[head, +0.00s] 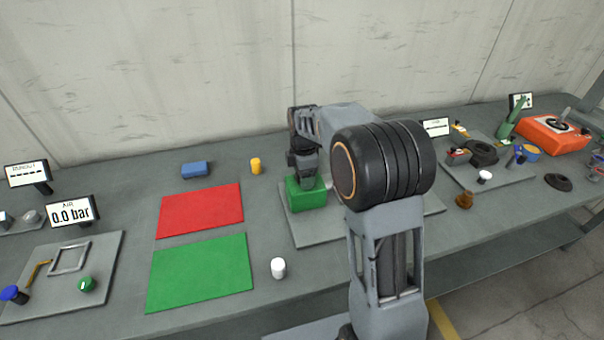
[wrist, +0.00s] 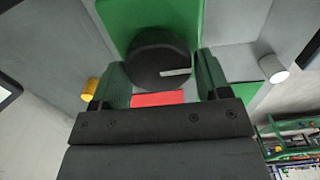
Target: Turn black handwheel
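The black handwheel (wrist: 155,58) is a round disc with a pale pointer mark, set on the face of a green block (wrist: 193,15). In the head view the green block (head: 308,195) stands on a grey plate (head: 310,229), and my gripper hides the handwheel. My gripper (wrist: 160,62) is just above the block, with one dark green finger on each side of the wheel. The fingers are spread wide, about the wheel's width apart. Whether they touch its rim cannot be seen clearly.
A red mat (head: 200,210) and a green mat (head: 200,272) lie left of the block. An orange device (head: 551,135) sits at the far right.

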